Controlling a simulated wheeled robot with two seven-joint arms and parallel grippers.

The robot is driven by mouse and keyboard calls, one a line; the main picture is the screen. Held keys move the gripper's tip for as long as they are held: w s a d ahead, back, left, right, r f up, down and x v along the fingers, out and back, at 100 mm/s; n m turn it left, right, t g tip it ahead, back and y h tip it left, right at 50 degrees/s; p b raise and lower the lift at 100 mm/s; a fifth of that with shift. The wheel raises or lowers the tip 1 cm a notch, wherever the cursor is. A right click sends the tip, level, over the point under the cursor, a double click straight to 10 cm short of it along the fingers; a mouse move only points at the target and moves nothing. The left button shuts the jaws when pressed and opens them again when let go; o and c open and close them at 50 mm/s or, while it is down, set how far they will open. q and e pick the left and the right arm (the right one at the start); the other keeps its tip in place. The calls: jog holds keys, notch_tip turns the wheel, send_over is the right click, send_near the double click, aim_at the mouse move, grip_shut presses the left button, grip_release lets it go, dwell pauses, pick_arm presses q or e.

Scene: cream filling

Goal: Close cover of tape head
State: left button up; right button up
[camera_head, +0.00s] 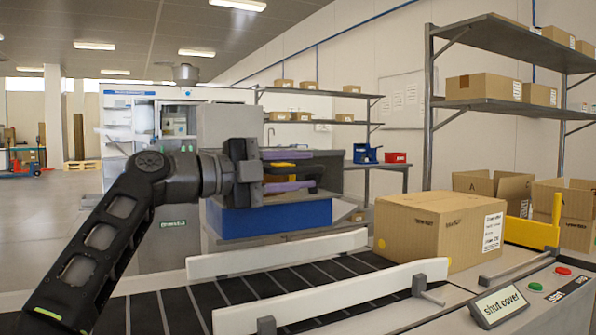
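My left arm comes in from the left, and its gripper (312,171) points right with its two purple-padded fingers apart, one above the other. A yellow and dark part (284,165) shows between the fingers; I cannot tell whether they touch it. Behind and below is a machine unit with a blue body (270,217) and a grey upright housing (228,122), which may be the tape head. Its cover is not clearly distinguishable, being partly hidden by my gripper. My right gripper is not in view.
Open cartons (493,184) and shelves (500,104) stand behind.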

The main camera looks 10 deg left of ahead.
aim_at(270, 173)
pick_arm(q)
jog(key=shift+s+a, duration=0.35)
jog(key=shift+a, duration=0.2)
jog(key=b+v, duration=0.2)
jog(key=v, duration=0.4)
jog(key=shift+f, duration=0.1)
jog(key=shift+s+a, duration=0.15)
jog(key=shift+s, duration=0.1)
